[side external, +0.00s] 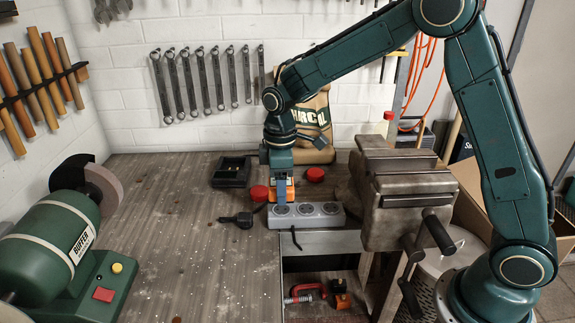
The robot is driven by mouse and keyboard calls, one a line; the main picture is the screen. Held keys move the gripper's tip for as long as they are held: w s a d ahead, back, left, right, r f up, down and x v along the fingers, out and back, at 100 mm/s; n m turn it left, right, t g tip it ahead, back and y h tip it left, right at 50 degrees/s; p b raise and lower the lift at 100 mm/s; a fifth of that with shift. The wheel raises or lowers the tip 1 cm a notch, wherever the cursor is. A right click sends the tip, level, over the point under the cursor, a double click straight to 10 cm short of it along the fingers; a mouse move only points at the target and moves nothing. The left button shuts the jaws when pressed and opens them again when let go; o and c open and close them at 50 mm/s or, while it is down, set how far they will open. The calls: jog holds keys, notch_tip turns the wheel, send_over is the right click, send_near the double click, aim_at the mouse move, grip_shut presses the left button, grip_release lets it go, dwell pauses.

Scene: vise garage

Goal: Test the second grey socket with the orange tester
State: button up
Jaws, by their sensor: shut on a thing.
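The grey socket strip (318,218) lies near the bench's front edge, with three round sockets in a row along its top. The middle one is the second grey socket (305,209). My gripper (281,178) points down behind the left end of the strip and is shut on the orange tester (287,194). The tester is upright and appears in line with the left socket, left of the second one. Its lower end is hard to make out, so I cannot tell whether it touches the strip.
A metal vise (410,185) stands close right of the strip. Red round pieces (259,193) (315,174) and a black plug (238,220) lie nearby. A black tray (231,172) and a sack (314,125) stand behind. A buffer (60,240) is at left; the bench between is clear.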

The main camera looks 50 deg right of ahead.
jog(key=shift+r, duration=0.8)
send_over(306, 209)
jog(key=shift+r, duration=0.45)
jog(key=shift+f, duration=0.2)
dwell(0.3)
jog(key=shift+f, duration=2.7)
jog(key=shift+f, duration=0.55)
dwell(0.6)
jog(key=o, duration=1.5)
